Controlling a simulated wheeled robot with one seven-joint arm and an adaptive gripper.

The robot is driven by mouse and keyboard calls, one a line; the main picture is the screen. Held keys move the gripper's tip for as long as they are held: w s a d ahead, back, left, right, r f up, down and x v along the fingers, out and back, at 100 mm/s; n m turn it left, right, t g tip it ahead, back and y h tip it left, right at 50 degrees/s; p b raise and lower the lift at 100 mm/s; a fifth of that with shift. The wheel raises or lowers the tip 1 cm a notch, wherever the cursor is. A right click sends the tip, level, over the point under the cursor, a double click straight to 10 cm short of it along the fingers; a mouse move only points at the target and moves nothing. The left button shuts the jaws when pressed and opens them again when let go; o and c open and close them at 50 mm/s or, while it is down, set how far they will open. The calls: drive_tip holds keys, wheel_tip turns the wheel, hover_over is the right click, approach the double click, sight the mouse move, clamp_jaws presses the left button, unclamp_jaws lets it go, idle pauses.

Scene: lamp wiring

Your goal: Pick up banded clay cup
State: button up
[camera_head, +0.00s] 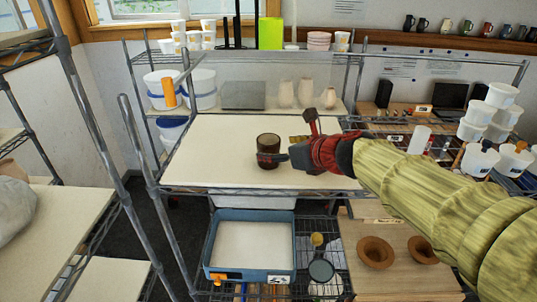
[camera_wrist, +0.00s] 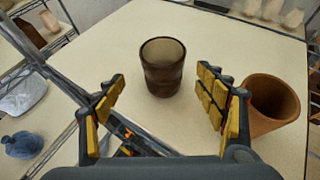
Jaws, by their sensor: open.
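A dark brown clay cup (camera_head: 268,148) with faint bands stands upright on the cream tabletop (camera_head: 215,160), in front of my gripper. In the wrist view the cup (camera_wrist: 162,68) is upright, beyond and between the yellow-padded fingers. My gripper (camera_wrist: 163,80) is open and empty, with a gap visible between each finger and the cup. In the head view one finger overlaps the cup's lower edge; contact cannot be told there. An orange-brown clay pot (camera_wrist: 270,103) stands close to the right finger in the wrist view; my gripper mostly hides that area in the head view.
A metal shelf post (camera_head: 150,165) rises at the left. Stacked white tubs (camera_head: 488,112) stand at the right. The tabletop left of the cup is clear.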

sight(273, 150)
drive_tip(key=x, duration=0.7)
drive_tip(key=shift+w+f, duration=0.2)
drive_tip(key=shift+w, duration=0.15)
drive_tip(key=shift+s+d, duration=0.1)
drive_tip(key=c, duration=1.5)
drive_tip(key=shift+r, duration=0.1)
